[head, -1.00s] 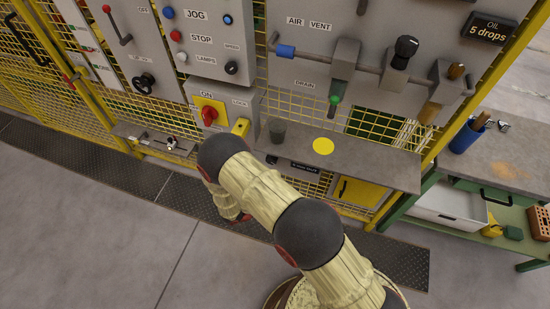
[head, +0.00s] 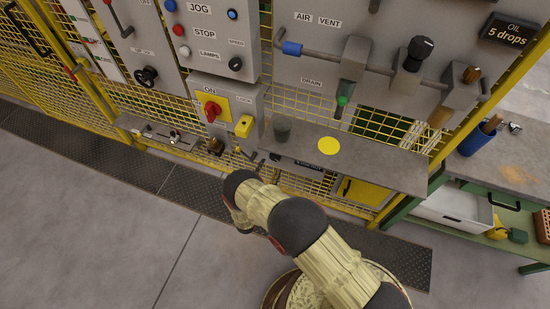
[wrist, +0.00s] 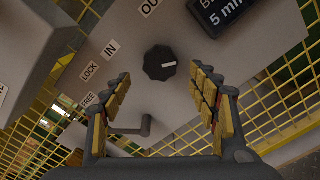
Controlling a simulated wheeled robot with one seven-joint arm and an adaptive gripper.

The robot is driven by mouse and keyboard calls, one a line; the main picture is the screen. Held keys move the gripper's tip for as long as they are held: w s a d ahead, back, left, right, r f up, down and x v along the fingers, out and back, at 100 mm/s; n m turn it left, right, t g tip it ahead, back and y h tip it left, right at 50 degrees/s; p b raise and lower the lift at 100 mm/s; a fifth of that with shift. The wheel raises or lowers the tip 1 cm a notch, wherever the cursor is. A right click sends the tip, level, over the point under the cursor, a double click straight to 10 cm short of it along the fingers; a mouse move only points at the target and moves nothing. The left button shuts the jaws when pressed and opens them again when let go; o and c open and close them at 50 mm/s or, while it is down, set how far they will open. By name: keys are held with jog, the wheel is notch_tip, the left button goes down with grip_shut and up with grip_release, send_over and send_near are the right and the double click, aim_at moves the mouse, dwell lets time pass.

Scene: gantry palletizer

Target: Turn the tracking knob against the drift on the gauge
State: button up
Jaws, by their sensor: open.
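In the wrist view a round black knob (wrist: 160,62) with a white pointer mark sits on a grey panel (wrist: 185,100). The pointer points to the right. Labels IN, LOCK, FREE and a partly cut OUT are on the panel. A dark display (wrist: 235,14) at the top right reads "5 mm", its upper line cut off. My gripper (wrist: 161,72) is open and empty. Its fingers stand on either side of the knob in the picture, apart from it. In the head view my arm hides most of the gripper, and I cannot make out this knob there.
A grey crank lever (wrist: 133,129) shows between my fingers, below the knob. Yellow mesh fence (wrist: 265,100) surrounds the panel. In the head view a grey shelf (head: 375,165) with a yellow disc (head: 328,145) and a dark cup (head: 282,130) juts out above my arm. A workbench (head: 500,165) stands right.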

aim_at(274, 159)
jog(key=b+x, duration=0.1)
jog(key=x, duration=0.5)
jog(key=shift+w+d, duration=0.1)
jog(key=shift+w, duration=0.2)
jog(key=shift+c, duration=0.8)
jog(key=c, duration=1)
jog(key=shift+f+n+b, duration=0.15)
jog(key=shift+n+b, duration=0.25)
jog(key=n+b, duration=0.1)
jog(key=n, duration=0.1)
jog(key=shift+n+b, duration=0.4)
jog(key=shift+s+d+n+b, duration=0.1)
jog(key=shift+n+b, duration=0.85)
jog(key=shift+n, duration=1.15)
